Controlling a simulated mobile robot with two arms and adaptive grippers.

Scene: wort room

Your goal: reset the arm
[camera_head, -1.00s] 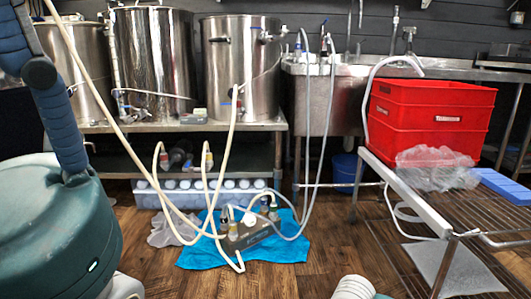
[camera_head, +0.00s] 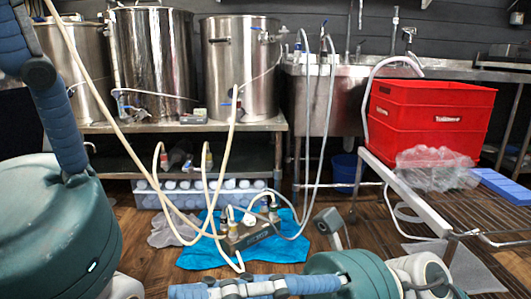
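My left arm (camera_head: 60,225) stands at the left edge, with a blue padded link rising out of the top of the picture. A second arm of mine, with a teal joint (camera_head: 335,268), lies across the bottom centre and right. It has a blue padded link and a pale end part. A small grey piece (camera_head: 328,222) stands up behind the teal joint, and I cannot tell which part it is. I can make out neither gripper. No held thing shows.
Steel kettles (camera_head: 240,75) stand on a steel bench (camera_head: 185,126). A pump unit (camera_head: 250,235) with hoses sits on a blue cloth (camera_head: 200,257) on the floor.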

